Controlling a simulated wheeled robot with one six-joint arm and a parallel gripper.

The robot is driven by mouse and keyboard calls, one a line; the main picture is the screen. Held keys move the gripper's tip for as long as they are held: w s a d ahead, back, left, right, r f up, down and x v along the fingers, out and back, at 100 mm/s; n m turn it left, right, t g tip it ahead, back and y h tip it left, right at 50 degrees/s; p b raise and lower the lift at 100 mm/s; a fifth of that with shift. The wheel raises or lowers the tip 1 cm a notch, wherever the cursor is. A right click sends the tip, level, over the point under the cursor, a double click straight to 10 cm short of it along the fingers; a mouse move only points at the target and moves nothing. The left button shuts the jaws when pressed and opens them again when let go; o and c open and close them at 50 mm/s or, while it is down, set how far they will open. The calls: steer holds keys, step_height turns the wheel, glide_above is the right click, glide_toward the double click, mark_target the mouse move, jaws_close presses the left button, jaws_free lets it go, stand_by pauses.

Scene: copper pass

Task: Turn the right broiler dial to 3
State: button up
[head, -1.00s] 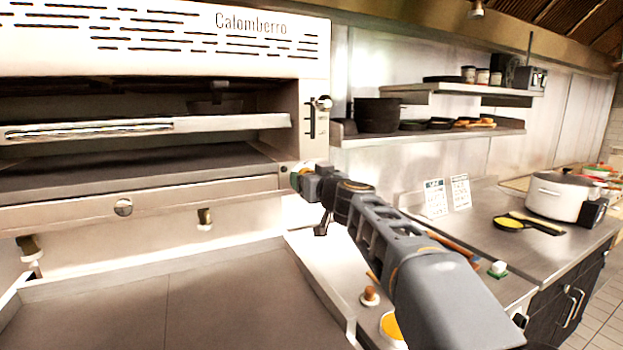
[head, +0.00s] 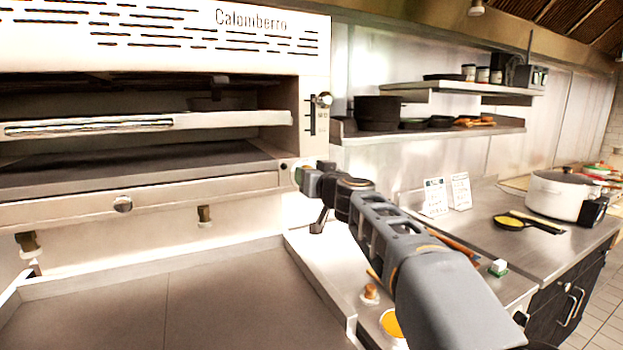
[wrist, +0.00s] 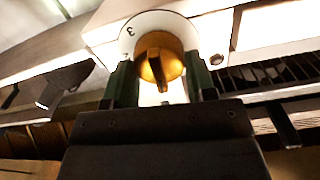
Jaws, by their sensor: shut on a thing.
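The broiler (head: 100,185) fills the left of the head view. At its front right corner my gripper (head: 302,178) reaches the panel and mostly hides the dial there. In the wrist view a round brass dial (wrist: 158,66) with a raised middle grip sits on a white plate (wrist: 184,27). My gripper (wrist: 160,78) is shut on the dial, one dark green finger on each side. The dial's pointer setting cannot be read.
A lever (head: 321,100) sticks out above my gripper on the broiler's right post. A flat steel surface (head: 170,300) lies below the broiler. The counter at right holds two cards, a white pot (head: 560,195) and a small pan (head: 510,222). Shelves with pans (head: 378,110) hang behind.

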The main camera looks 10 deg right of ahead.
steer(key=m+b, duration=0.1)
steer(key=m, duration=0.2)
steer(key=shift+d+f+m+b, duration=0.1)
steer(key=shift+m+b, duration=0.2)
steer(key=m+b, duration=0.1)
steer(key=m, duration=0.2)
steer(key=shift+d+m, duration=0.1)
steer(key=shift+m, duration=0.2)
steer(key=m, duration=0.3)
steer(key=shift+m, duration=0.3)
steer(key=m, duration=0.3)
steer(key=shift+f+m+b, duration=0.1)
steer(key=shift+m+b, duration=0.2)
steer(key=shift+b, duration=0.05)
steer(key=m, duration=0.3)
steer(key=shift+m, duration=0.3)
steer(key=m, duration=0.3)
steer(key=shift+f+m+p, duration=0.1)
steer(key=shift+m+p, duration=0.2)
steer(key=shift+m, duration=0.1)
steer(key=m, duration=0.3)
steer(key=shift+p, duration=0.3)
steer(key=shift+f+m+p, duration=0.15)
steer(key=shift+m+p, duration=0.15)
steer(key=shift+m, duration=1.6)
